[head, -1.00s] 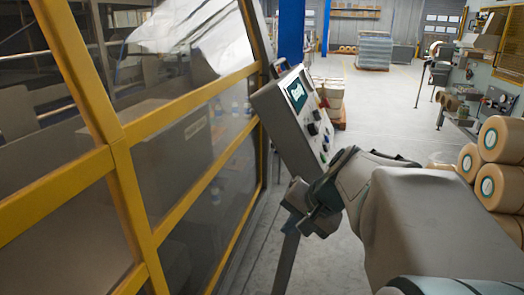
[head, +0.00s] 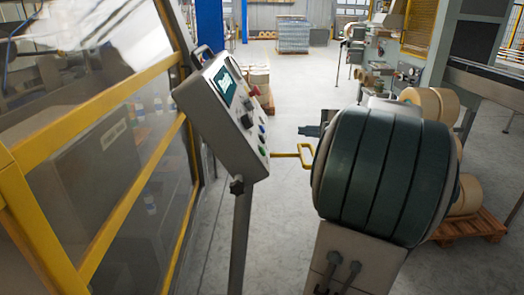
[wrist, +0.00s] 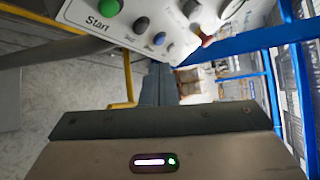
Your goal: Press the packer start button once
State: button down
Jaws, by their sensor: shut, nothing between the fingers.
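The control panel (head: 210,118) is a grey slanted box on a post, with a lit screen and a row of knobs and buttons. The start button is green (wrist: 107,8), with "Start" printed beside it in the wrist view. It also shows small at the panel's lower right in the head view (head: 262,152). My gripper (head: 302,131) is to the right of the panel, apart from it, and partly hidden by my arm. In the wrist view its fingers (wrist: 158,72) are closed together and empty, pointing past the panel, with the start button up and to the left.
A yellow-framed clear guard (head: 120,85) stands left of the panel. A yellow bent bar (head: 290,155) is behind the panel, near my gripper. Brown rolls (head: 440,105) and a wooden pallet (head: 482,226) are at right. The floor beyond the panel is open.

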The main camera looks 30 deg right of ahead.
aim_at(263, 151)
jog(key=shift+a+f, duration=0.1)
jog(key=w+a+f+b, duration=0.4)
jog(key=a, duration=0.2)
jog(key=shift+a+b, duration=0.15)
jog(key=shift+b, duration=0.15)
jog(key=shift+w+f, duration=0.1)
jog(key=shift+f, duration=0.1)
dwell(1.9)
jog(key=shift+w+a+f+b, duration=0.2)
jog(key=shift+a+b, duration=0.1)
jog(key=shift+b, duration=0.25)
